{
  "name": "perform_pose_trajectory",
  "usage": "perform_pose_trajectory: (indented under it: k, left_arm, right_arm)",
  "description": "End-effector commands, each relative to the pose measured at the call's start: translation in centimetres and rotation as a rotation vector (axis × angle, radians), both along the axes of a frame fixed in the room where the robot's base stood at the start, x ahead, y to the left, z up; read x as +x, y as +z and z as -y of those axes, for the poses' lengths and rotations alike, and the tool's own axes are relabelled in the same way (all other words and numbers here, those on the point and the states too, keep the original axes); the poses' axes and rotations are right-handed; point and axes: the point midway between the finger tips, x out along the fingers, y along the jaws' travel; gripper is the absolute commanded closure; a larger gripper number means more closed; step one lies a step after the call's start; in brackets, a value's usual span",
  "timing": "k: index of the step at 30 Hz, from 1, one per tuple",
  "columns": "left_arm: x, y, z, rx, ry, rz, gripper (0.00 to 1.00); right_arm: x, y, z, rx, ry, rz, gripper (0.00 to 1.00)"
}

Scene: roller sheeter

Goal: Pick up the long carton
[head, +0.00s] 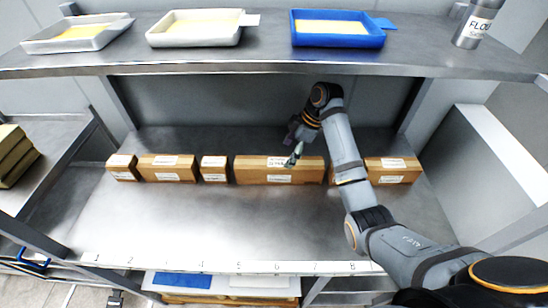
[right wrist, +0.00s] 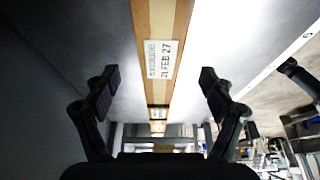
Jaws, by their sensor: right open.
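The long carton (head: 250,172) is a brown box with tape and white labels. It lies on the steel shelf in a row of cartons, right of the middle. My right gripper (head: 294,156) is open, over the right part of this carton in the head view. In the right wrist view, a taped carton (right wrist: 160,85) with a label reading "21 FEB 27" lies between the spread fingers (right wrist: 157,88), with a gap on both sides. Nothing is gripped. My left gripper does not show in the head view.
Shorter cartons stand left (head: 213,170) and right (head: 392,172) of it; my arm partly hides one. An upper shelf (head: 270,64) with trays, including a blue one (head: 337,40), overhangs. The lower shelf's front (head: 200,225), above a numbered edge, is clear.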

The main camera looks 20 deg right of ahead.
Motion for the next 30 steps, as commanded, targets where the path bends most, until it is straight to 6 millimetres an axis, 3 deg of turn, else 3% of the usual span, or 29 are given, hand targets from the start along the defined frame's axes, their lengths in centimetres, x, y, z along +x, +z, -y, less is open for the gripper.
perform_pose_trajectory:
  k: [5,13,17,20,24,30]
  left_arm:
    - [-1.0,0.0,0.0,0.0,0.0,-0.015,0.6]
    - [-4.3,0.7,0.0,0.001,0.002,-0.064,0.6]
    - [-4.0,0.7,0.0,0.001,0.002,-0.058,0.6]
    - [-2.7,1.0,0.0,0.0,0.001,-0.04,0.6]
    - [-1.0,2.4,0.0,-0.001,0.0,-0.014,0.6]
    - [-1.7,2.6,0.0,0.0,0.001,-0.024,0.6]
  right_arm:
    - [0.0,-0.3,-0.1,0.001,0.0,-0.002,0.17]
    - [0.5,-4.1,-1.8,0.002,-0.001,-0.002,0.17]
    - [0.5,-4.9,-2.0,-0.001,-0.001,-0.001,0.17]
    - [0.6,-5.1,-2.2,0.0,-0.001,0.0,0.17]
    - [1.0,-6.7,-3.3,0.002,-0.001,-0.006,0.17]
    - [1.3,-9.3,-4.2,-0.001,-0.001,-0.001,0.17]
